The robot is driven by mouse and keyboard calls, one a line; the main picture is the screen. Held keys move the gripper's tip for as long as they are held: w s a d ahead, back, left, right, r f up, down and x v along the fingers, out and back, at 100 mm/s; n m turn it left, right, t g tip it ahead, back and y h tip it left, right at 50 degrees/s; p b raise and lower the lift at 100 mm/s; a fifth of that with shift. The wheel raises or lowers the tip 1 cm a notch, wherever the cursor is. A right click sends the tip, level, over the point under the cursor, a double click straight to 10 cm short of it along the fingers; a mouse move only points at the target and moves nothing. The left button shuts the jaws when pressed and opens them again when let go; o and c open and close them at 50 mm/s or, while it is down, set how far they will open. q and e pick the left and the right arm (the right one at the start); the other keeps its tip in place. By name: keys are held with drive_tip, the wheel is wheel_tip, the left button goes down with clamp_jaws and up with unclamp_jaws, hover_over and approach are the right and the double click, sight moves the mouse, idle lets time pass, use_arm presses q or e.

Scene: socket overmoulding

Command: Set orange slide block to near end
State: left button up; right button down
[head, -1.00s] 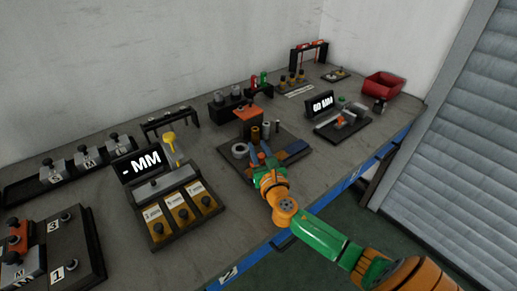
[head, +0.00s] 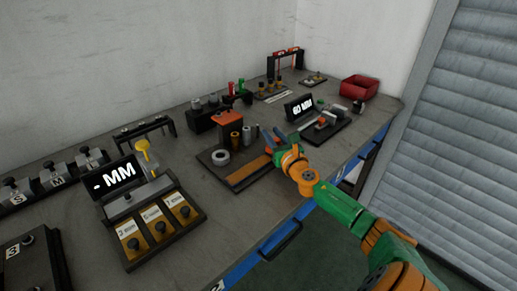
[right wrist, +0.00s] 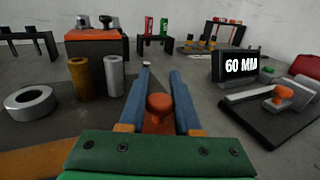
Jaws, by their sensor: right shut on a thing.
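The orange slide block (head: 322,122) sits on a dark gauge base (head: 338,128) in front of a display (head: 299,107) reading 60 MM. In the right wrist view the slide block (right wrist: 278,98) has an orange knob and stands by a pale rail (right wrist: 250,95), to the right of my fingers and apart from them. My right gripper (right wrist: 158,100) is shut on a different orange knobbed piece (right wrist: 158,104); its lower part is partly hidden. In the head view my right gripper (head: 277,146) is over the dark mat's right side. My left gripper is not in view.
The mat (head: 210,160) carries a grey ring (head: 220,157), upright cylinders (head: 236,138) and an orange strip (head: 250,171). An orange-topped block (head: 228,117) stands behind. A device reading "- MM" (head: 122,174) is at left. A red bin (head: 359,87) is at far right.

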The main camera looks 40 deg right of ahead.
drive_tip(key=shift+d+b, duration=0.3)
drive_tip(key=shift+d, duration=0.65)
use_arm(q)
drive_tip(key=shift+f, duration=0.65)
use_arm(e)
drive_tip(key=shift+d+r, duration=0.1)
drive_tip(key=shift+r, duration=0.1)
drive_tip(key=c, duration=0.8)
unclamp_jaws()
drive_tip(key=shift+c, duration=0.2)
drive_tip(key=shift+o, duration=0.9)
drive_tip(key=shift+w+d+f, duration=0.15)
drive_tip(key=shift+d+f, duration=0.05)
drive_tip(key=shift+d, duration=0.05)
drive_tip(key=shift+a, duration=0.1)
drive_tip(key=shift+s+a, duration=0.2)
drive_tip(key=shift+s, duration=0.3)
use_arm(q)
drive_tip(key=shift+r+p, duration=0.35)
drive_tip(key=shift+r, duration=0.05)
use_arm(e)
drive_tip(key=shift+v, duration=3)
